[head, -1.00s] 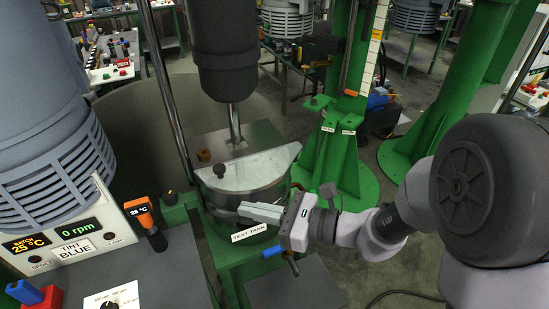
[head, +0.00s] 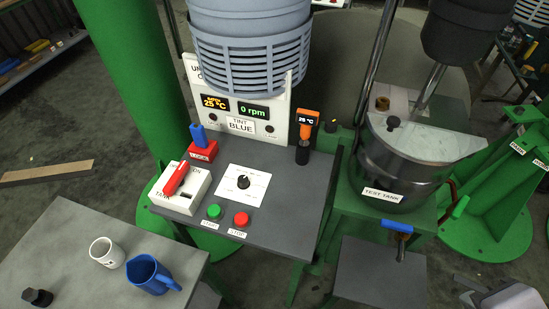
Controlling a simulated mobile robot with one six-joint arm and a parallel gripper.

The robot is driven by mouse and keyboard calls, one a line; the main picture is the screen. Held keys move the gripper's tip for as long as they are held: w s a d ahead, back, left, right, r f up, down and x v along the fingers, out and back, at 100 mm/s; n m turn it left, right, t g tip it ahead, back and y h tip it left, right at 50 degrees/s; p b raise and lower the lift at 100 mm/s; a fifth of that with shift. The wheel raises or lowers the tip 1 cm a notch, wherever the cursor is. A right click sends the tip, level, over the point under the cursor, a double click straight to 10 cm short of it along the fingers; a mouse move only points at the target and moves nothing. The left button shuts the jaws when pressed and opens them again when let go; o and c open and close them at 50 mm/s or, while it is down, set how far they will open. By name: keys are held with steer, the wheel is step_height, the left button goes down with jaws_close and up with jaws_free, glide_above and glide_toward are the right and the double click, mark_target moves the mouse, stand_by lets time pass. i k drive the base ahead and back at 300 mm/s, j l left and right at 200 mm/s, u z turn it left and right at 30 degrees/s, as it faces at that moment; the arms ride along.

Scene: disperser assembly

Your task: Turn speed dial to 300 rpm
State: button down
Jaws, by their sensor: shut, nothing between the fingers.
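The speed dial (head: 243,182) is a small black knob on a white scale plate (head: 255,196) on the grey console. Its scale marks are too small to read. The display (head: 253,111) above it reads 0 rpm. My gripper (head: 468,288) is at the lower right edge of the head view, shut and empty, far to the right of the dial. Only its front part shows.
Beside the dial are a red-handled switch (head: 175,179), a green button (head: 214,211), a red button (head: 241,219) and a blue-topped red lock (head: 200,145). The test tank (head: 400,165) stands at right. A side table (head: 60,245) holds a white mug (head: 106,253) and a blue jug (head: 150,275).

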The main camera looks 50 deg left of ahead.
mark_target(242, 181)
steer(key=u, duration=1.95)
